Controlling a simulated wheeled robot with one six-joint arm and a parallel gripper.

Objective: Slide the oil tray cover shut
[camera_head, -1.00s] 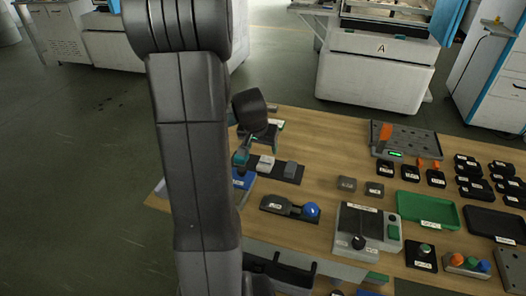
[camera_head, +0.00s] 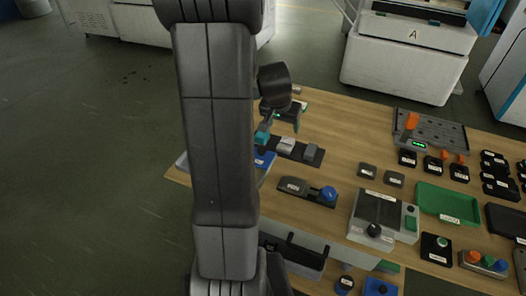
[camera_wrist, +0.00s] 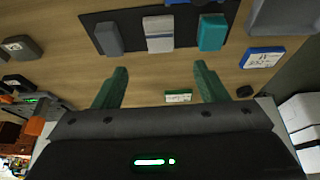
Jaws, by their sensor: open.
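My gripper (camera_head: 283,118) is open and empty above the table's left part; its green fingers (camera_wrist: 160,72) also show in the wrist view. A black plate (camera_head: 318,159) holds a teal block (camera_head: 262,137), a light block (camera_head: 286,146) and a grey block (camera_head: 311,151). In the wrist view the plate (camera_wrist: 130,30) lies just beyond the fingertips, with the light block (camera_wrist: 159,35) roughly between them. A tray with a blue labelled front (camera_head: 264,158) sits beside the plate, partly hidden by my arm. I cannot read which part is the oil tray cover.
The wooden table (camera_head: 345,135) carries a black fixture with a blue knob (camera_head: 328,193), a grey control box (camera_head: 378,209), a green tray (camera_head: 447,203) and several small black blocks. A white machine marked A (camera_head: 405,70) stands behind. Floor at left is clear.

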